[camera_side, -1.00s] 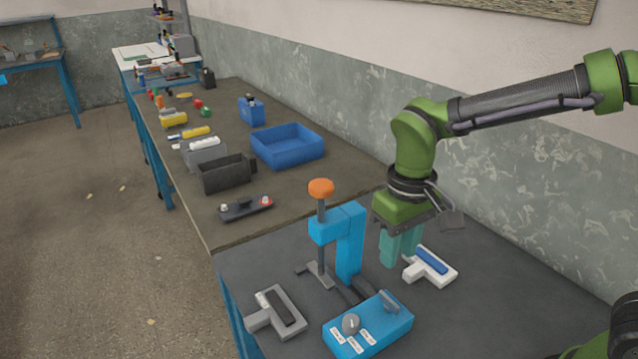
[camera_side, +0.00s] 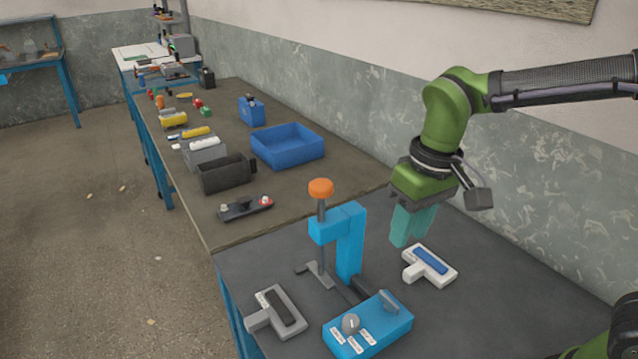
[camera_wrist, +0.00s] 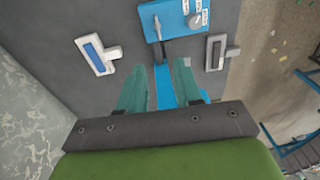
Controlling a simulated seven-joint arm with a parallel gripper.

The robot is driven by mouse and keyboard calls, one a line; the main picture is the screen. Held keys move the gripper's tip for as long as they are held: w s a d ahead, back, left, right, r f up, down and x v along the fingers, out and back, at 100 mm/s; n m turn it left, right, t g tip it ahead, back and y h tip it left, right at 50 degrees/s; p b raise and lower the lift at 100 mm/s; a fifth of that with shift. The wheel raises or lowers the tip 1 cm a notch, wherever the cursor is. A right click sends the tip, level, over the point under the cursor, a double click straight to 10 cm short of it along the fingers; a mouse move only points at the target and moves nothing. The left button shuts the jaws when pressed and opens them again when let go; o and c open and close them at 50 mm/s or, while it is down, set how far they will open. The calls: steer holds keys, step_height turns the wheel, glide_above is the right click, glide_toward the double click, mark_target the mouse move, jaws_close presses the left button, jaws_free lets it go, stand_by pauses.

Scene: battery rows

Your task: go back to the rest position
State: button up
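My gripper (camera_side: 412,240) hangs above the dark table, a little behind the white holder and to the right of the blue press. In the wrist view its two teal fingers (camera_wrist: 158,68) stand apart with nothing between them, so it is open and empty. The white T-shaped holder (camera_side: 411,274) with a blue insert (camera_side: 432,261) lies on the table and also shows in the wrist view (camera_wrist: 111,54).
A blue press (camera_side: 348,245) with an orange knob (camera_side: 320,187) stands left of my gripper. A blue control box (camera_side: 372,325) and a grey holder (camera_side: 262,318) lie in front. A blue bin (camera_side: 288,152) sits on the farther bench. The table's right side is clear.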

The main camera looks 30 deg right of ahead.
steer(key=s+d+r+m+t+y, duration=0.1)
steer(key=s+d+r+m+t, duration=0.1)
steer(key=s+d+t, duration=0.4)
steer(key=shift+s+d+r+m, duration=0.45)
steer(key=shift+d+m, duration=0.45)
steer(key=shift+d, duration=0.6)
